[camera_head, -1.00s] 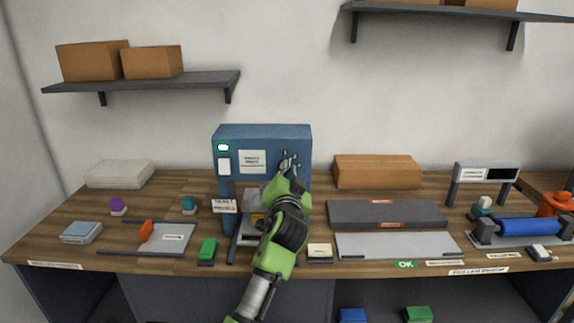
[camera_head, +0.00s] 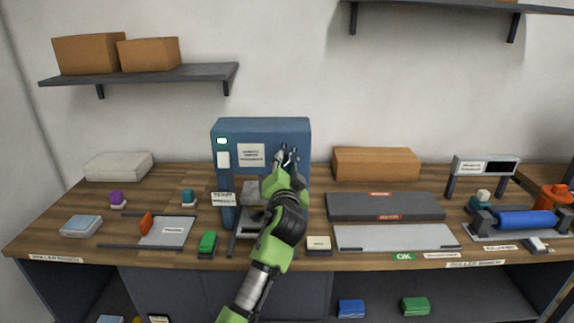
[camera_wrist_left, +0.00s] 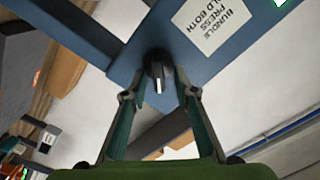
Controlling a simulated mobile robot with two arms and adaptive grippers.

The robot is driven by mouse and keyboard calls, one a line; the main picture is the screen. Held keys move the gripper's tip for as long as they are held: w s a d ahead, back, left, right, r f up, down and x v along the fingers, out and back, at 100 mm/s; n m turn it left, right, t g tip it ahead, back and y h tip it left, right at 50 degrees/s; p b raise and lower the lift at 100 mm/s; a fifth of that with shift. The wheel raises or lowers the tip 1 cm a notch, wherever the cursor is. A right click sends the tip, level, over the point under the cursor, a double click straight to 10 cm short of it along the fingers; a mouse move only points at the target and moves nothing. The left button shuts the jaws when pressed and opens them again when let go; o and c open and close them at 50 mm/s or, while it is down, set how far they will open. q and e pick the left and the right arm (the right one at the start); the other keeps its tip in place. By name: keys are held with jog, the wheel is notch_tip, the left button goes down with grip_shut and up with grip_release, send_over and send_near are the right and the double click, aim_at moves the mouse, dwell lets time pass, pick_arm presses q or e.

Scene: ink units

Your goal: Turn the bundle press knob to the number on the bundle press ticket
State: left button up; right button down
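The bundle press (camera_head: 262,128) is a blue box at the back of the bench, with a white label on its front. Its knob (camera_wrist_left: 157,72), dark with a pale pointer mark, shows in the left wrist view; in the head view my gripper hides it. My left gripper (camera_head: 287,154) is at the press front. In the left wrist view its open fingers (camera_wrist_left: 160,82) are on either side of the knob, with gaps visible. The ticket (camera_head: 223,198) is a small white card at the press's lower left; its number is too small to read. My right gripper is not in view.
A green block (camera_head: 207,242) and a cream-topped block (camera_head: 318,243) stand at the front edge, either side of my arm. A brown box (camera_head: 375,163) is right of the press. Grey trays (camera_head: 385,206) and a blue roller (camera_head: 525,221) lie further right.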

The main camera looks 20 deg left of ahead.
pick_arm(q)
jog(key=shift+s+d, duration=0.3)
jog(key=shift+s, duration=0.3)
jog(key=v, duration=1)
jog(key=shift+s, duration=0.35)
